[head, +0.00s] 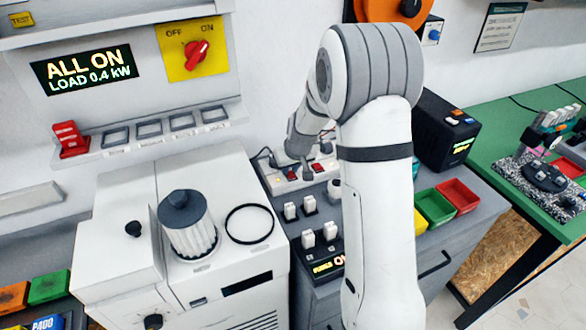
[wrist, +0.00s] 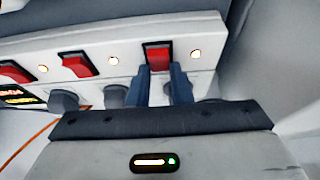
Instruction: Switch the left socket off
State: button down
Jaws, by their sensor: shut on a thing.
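A white socket strip (head: 308,182) with red rocker switches stands at the back of the grey counter. In the wrist view the strip (wrist: 225,45) shows three red switches, each with a lit lamp beside it. My gripper (wrist: 161,78) has its two blue fingers closed at the lower part of the rightmost switch in that view (wrist: 158,52). The lamp (wrist: 196,54) beside that switch is lit. In the head view my gripper (head: 299,160) is at the strip, near a red switch (head: 291,173), its fingertips hard to make out.
Grey plugs (wrist: 65,101) sit below the switches, close to my fingers. A white machine (head: 130,225) with a ribbed cylinder stands left. A black box (head: 447,130) and green and red bins (head: 435,206) are at the right. A panel display (head: 88,71) reads "ALL ON".

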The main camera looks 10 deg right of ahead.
jog(key=b, duration=0.4)
jog(key=shift+f+t, duration=0.3)
jog(key=shift+t, duration=0.1)
jog(key=t+b, duration=0.1)
jog(key=b, duration=0.6)
jog(key=t+b, duration=0.1)
jog(key=b, duration=0.6)
jog(key=shift+s+d+t+y, duration=0.1)
jog(key=shift+s+t+y, duration=0.2)
jog(key=shift+s+y, duration=0.1)
jog(key=shift+s+r+b, duration=0.1)
jog(key=shift+r+b, duration=0.05)
jog(key=shift+b, duration=0.9)
jog(key=shift+r+t, duration=0.15)
jog(key=shift+t, duration=0.15)
jog(key=c, duration=1.3)
grip_release()
jog(key=shift+s, duration=0.1)
